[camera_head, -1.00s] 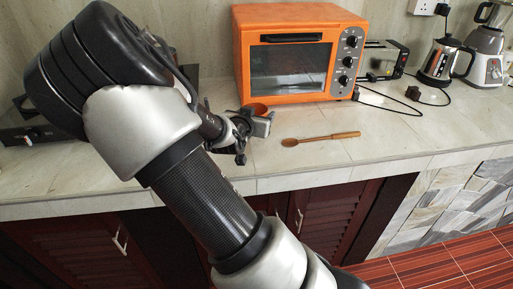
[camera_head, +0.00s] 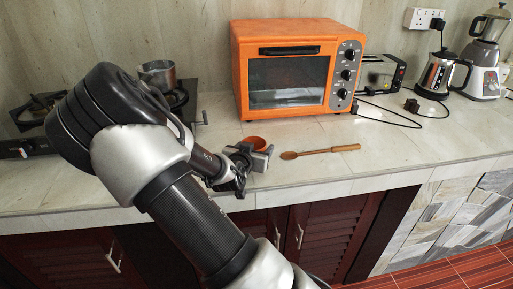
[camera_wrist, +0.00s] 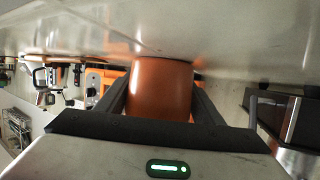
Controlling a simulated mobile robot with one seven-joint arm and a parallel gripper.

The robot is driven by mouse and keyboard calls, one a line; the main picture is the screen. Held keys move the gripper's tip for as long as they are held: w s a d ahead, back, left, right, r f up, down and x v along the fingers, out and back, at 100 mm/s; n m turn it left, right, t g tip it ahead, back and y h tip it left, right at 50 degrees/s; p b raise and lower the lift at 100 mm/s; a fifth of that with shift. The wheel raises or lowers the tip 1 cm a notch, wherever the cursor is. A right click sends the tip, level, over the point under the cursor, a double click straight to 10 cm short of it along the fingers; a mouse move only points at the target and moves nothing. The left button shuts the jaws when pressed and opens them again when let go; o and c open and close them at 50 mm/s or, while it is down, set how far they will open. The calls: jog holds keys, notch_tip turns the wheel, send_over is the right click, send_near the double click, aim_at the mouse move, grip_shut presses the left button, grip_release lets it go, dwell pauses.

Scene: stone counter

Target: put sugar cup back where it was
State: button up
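The sugar cup is a small orange-brown cup (camera_head: 256,142). It is in front of the orange oven and left of the wooden spoon, over the stone counter (camera_head: 330,185). My gripper (camera_head: 254,156) is around it, with one dark finger on each side. The wrist view shows the cup (camera_wrist: 160,92) upright between the two fingers (camera_wrist: 162,100), which appear to press on its sides. Its base is at or very near the counter surface; I cannot tell if it touches. My gripper hides part of the cup in the head view.
A wooden spoon (camera_head: 322,152) lies right of the cup. The orange oven (camera_head: 287,72) stands behind. A toaster (camera_head: 382,73), kettle (camera_head: 437,75) and blender (camera_head: 486,55) are at the right. A metal pot (camera_head: 157,73) is on the stove behind my arm. The counter's front right is clear.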

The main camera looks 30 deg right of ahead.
jog(key=shift+o, duration=1.4)
jog(key=shift+r, duration=0.25)
jog(key=p+v, duration=0.2)
jog(key=v, duration=0.8)
jog(key=shift+s+a+r+p, duration=0.15)
jog(key=shift+a+p, duration=0.1)
jog(key=shift+p, duration=0.1)
jog(key=shift+s+a+r, duration=0.15)
jog(key=shift+s+a, duration=0.25)
jog(key=shift+s, duration=0.15)
